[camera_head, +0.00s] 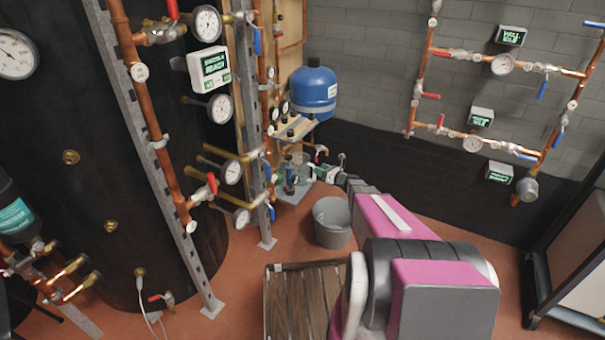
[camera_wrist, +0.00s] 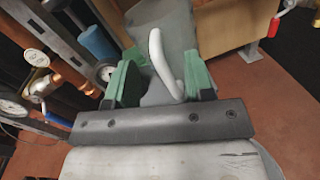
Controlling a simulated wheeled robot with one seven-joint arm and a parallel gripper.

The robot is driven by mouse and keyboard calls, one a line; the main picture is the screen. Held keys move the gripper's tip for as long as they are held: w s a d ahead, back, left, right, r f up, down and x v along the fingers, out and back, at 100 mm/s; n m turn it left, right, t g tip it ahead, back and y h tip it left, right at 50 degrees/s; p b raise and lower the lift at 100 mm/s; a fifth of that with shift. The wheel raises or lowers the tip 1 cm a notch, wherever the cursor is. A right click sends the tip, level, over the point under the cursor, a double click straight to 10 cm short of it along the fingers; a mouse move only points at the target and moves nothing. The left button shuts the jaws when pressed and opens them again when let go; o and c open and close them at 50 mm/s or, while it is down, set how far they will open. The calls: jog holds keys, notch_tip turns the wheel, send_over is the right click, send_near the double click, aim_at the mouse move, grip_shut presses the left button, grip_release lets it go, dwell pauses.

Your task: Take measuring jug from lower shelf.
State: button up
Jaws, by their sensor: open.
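The measuring jug (camera_wrist: 165,22) is a grey, translucent vessel at the top middle of the wrist view. Its white curved handle (camera_wrist: 160,55) points toward me. My gripper (camera_wrist: 162,82) is open, with one green finger on each side of the handle; I cannot tell whether either finger touches it. In the head view my gripper (camera_head: 325,172) reaches in at the lower shelf (camera_head: 291,195), below the blue tank. The jug is small and hard to make out there, close to the fingers.
A dark blue bottle (camera_head: 290,178) stands on the lower shelf left of my gripper. The upper shelf (camera_head: 296,130) with small parts is above. A grey bucket (camera_head: 332,222) and a wooden pallet (camera_head: 295,300) are on the floor. Pipes and a metal post (camera_head: 255,150) stand left.

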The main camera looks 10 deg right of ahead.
aim_at(304, 172)
jog(key=x, duration=0.4)
jog(key=shift+w+a, duration=0.15)
jog(key=shift+a, duration=0.15)
grip_shut()
